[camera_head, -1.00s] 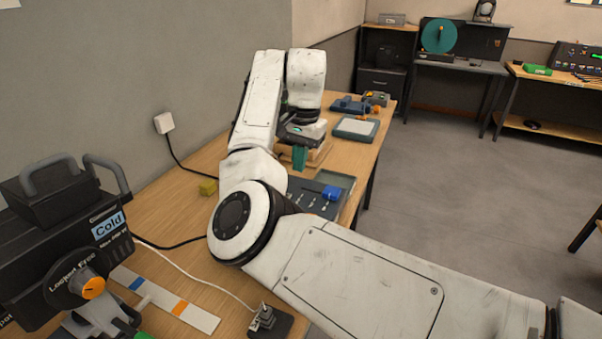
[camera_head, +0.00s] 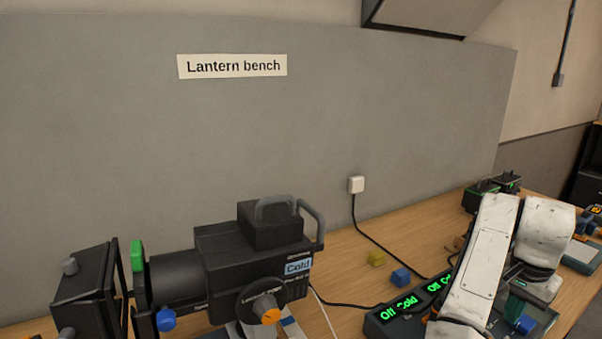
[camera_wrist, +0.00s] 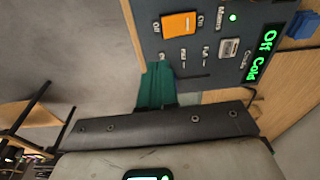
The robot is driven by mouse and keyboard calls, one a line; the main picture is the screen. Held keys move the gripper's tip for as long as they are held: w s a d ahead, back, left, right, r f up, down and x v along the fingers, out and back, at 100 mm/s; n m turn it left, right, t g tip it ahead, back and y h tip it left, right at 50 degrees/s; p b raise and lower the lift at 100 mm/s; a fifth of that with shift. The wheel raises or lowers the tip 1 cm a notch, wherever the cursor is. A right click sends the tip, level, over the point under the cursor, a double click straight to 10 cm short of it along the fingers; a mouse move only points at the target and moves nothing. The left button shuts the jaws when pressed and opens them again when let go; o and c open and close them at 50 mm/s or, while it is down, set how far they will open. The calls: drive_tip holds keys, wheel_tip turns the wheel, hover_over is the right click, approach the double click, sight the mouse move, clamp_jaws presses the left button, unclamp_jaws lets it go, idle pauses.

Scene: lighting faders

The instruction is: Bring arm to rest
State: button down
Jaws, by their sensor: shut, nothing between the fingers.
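My white arm (camera_head: 480,262) shows at the right of the head view, bent over the bench beside the fader console (camera_head: 385,320). In the wrist view my gripper (camera_wrist: 157,72) has its teal fingers together, with nothing held. They are in front of the lower edge of the console (camera_wrist: 205,62), near its slider slots. Whether they touch it I cannot tell. The console has an orange switch (camera_wrist: 180,24) and a green display (camera_wrist: 263,54) reading "Off Cold". My arm hides part of the console in the head view.
A black lantern (camera_head: 255,250) marked "Cold" stands on the bench left of the console. Cables run across the wood. A grey wall stands behind.

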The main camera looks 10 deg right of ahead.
drive_tip(key=s+a+f+n+h, duration=0.25)
drive_tip(key=s+f+n, duration=0.25)
drive_tip(key=s+f, duration=0.75)
drive_tip(key=s+a+f+n+y, duration=0.1)
drive_tip(key=s+a+f+n, duration=0.3)
drive_tip(key=s+a, duration=0.5)
drive_tip(key=s+a+f+n+y, duration=0.2)
drive_tip(key=s+a+f+n, duration=0.2)
drive_tip(key=s+a+f, duration=0.2)
drive_tip(key=s+a, duration=0.2)
drive_tip(key=a, duration=0.1)
drive_tip(key=shift+s+a, duration=0.15)
drive_tip(key=shift+s, duration=0.25)
drive_tip(key=c, duration=1.8)
unclamp_jaws()
drive_tip(key=shift+y, duration=0.25)
drive_tip(key=shift+c, duration=0.2)
